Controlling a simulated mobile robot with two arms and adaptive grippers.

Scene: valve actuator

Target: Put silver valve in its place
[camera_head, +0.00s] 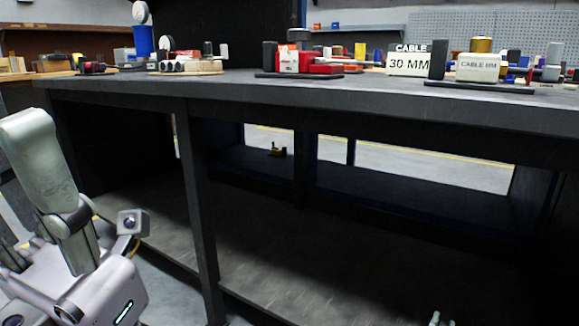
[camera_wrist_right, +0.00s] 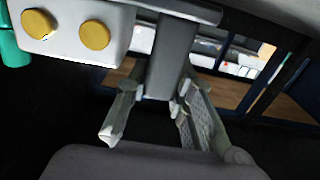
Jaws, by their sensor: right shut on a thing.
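My right gripper (camera_head: 440,321) shows only as small grey fingertips at the bottom edge of the head view, low in front of the workbench. In the right wrist view, my right gripper (camera_wrist_right: 155,112) has its two fingers on either side of a grey T-shaped thing, which looks like the silver valve (camera_wrist_right: 170,55). Its stem points down between the fingers and its crossbar lies at the top. My left arm stands at the left of the head view; its fingers do not show. I cannot make out the valve's place.
A dark workbench (camera_head: 330,112) crosses the head view. On its top stand a white "30 MM" cable box (camera_head: 408,64), a second cable box (camera_head: 477,68) and a red and white part (camera_head: 290,62). A lower shelf (camera_head: 300,245) is mostly bare.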

